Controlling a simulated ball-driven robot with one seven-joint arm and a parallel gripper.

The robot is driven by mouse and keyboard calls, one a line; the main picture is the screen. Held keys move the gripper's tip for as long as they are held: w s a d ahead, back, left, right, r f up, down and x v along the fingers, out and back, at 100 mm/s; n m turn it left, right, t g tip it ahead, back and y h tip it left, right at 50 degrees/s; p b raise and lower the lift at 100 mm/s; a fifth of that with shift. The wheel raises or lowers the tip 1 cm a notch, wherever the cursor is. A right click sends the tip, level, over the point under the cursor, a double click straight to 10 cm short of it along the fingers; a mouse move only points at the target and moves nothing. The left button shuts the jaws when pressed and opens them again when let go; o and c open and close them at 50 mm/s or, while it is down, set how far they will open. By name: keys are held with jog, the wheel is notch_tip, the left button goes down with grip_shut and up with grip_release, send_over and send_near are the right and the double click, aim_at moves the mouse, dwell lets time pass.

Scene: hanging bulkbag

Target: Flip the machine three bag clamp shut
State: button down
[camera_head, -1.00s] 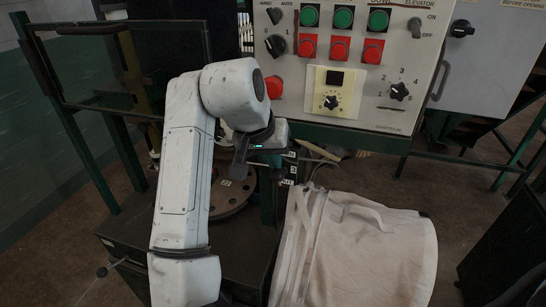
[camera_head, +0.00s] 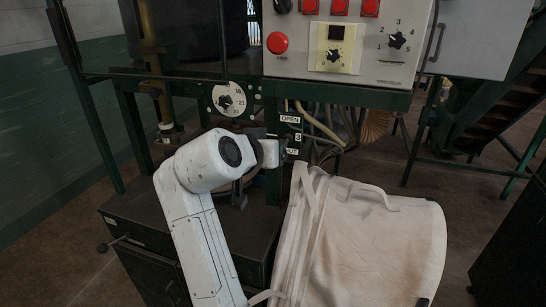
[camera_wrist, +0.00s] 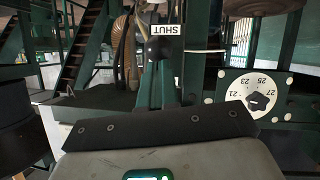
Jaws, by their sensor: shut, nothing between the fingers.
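The bag clamp panel of machine three (camera_head: 290,133) is black, with white "OPEN", "3" and "SHUT" labels, left of the bag's top edge. My gripper (camera_head: 287,152) is close in front of its lower part, by the "SHUT" label. It is shut and empty; its fingertips are hard to make out against the dark panel. In the wrist view, the "SHUT" label (camera_wrist: 164,29) appears upside down. A black knob (camera_wrist: 158,47) on a narrow green upright shows beside that label. I cannot tell whether my gripper touches it.
The pale bulk bag (camera_head: 375,235) hangs at the right of the panel. A white numbered dial (camera_head: 229,99) is at the left, and it also shows in the wrist view (camera_wrist: 258,92). The control box (camera_head: 350,45) is above. A dark cabinet (camera_head: 140,225) stands at the lower left.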

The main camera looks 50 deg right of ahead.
notch_tip(320, 180, down, 5)
jog(key=t+h+b, duration=0.1)
jog(key=h+b, duration=0.3)
jog(key=b, duration=0.5)
jog(key=shift+r+m+b, duration=0.2)
jog(key=shift+m+b, duration=0.1)
jog(key=shift+b, duration=0.05)
jog(key=shift+h+b, duration=0.3)
jog(key=shift+h, duration=0.1)
jog(key=shift+a, duration=0.1)
